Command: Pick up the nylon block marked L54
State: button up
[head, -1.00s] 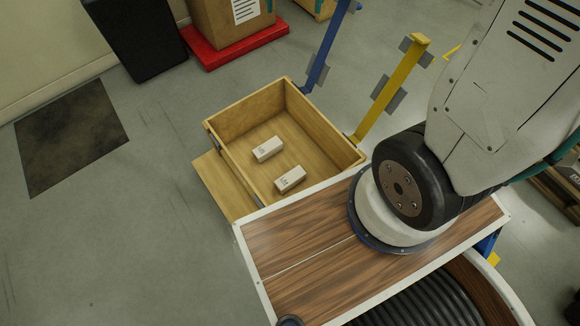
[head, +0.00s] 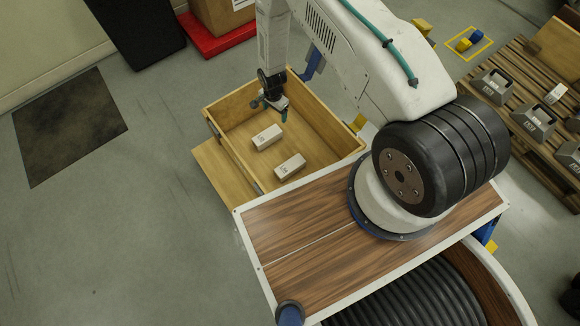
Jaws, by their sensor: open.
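Two whitish blocks lie apart on the floor of an open wooden box. The upper block (head: 267,137) is nearer the middle of the box, and the lower block (head: 290,167) is nearer its lower right wall. Both carry dark markings too small to read, so I cannot tell which is L54. My gripper (head: 269,110) hangs from my arm over the upper part of the box, just above the upper block in the picture. It is open and empty, apart from both blocks.
The wooden box (head: 222,150) has walls around the blocks. My wood-topped base is close below it. A red platform (head: 215,40) and a black bin (head: 130,30) stand behind. A pallet (head: 510,75) with grey weights is at right.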

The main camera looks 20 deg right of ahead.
aim_at(290, 165)
jog(key=s+f+m, duration=0.1)
jog(key=s+f, duration=0.3)
jog(key=f, duration=0.2)
jog(key=s+f, duration=0.4)
jog(key=f, duration=0.3)
jog(key=s+f+m, duration=0.1)
jog(key=s+f, duration=0.4)
jog(key=f, duration=0.2)
jog(key=shift+d+m, duration=0.1)
jog(key=shift+m, duration=0.2)
jog(key=f, duration=0.7)
jog(key=shift+s+f, duration=0.4)
jog(key=c, duration=1.4)
